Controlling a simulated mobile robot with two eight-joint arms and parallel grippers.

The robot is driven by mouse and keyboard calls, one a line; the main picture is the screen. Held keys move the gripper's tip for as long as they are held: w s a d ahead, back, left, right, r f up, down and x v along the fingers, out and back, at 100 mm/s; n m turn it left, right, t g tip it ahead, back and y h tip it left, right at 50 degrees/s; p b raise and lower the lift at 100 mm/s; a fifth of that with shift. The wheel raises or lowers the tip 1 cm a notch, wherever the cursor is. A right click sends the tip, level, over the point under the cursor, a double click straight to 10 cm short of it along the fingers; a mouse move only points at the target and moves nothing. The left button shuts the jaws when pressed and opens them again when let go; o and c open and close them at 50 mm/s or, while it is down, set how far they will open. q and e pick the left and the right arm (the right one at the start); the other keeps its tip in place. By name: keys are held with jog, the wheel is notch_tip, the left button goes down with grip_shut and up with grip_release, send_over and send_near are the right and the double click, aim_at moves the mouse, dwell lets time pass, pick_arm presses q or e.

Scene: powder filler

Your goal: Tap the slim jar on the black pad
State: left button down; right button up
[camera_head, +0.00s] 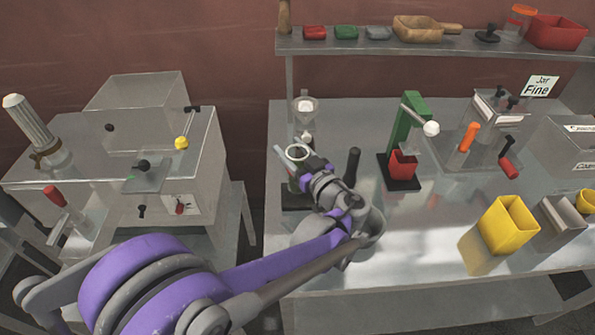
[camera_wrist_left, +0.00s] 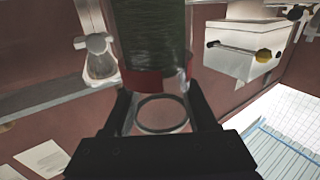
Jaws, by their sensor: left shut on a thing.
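My left gripper (camera_head: 304,165) is shut on the slim jar (camera_head: 298,152), above the left part of the steel bench. In the wrist view the jar (camera_wrist_left: 152,45) is clear, with dark green contents and a red band; its clear round end lies between the fingers (camera_wrist_left: 160,112). In the head view its ring-shaped end faces up and the gripper and arm hide much of it. A dark flat patch (camera_head: 295,200), which may be the black pad, shows partly beneath the gripper. I cannot tell whether the jar touches it. My right gripper is not in view.
A black upright handle (camera_head: 351,166) stands close right of the gripper. A green press (camera_head: 408,120) with a red cup (camera_head: 402,164) is further right. A yellow bin (camera_head: 509,226) stands at the front right. A shelf (camera_head: 370,42) runs along the back.

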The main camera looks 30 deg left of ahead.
pick_arm(q)
notch_tip(320, 180, down, 3)
jog(key=shift+r+b, duration=0.1)
jog(key=shift+b, duration=0.8)
jog(key=shift+w+r+p, duration=0.1)
jog(key=shift+r+p, duration=1)
jog(key=shift+r, duration=0.35)
jog(key=shift+f, duration=0.15)
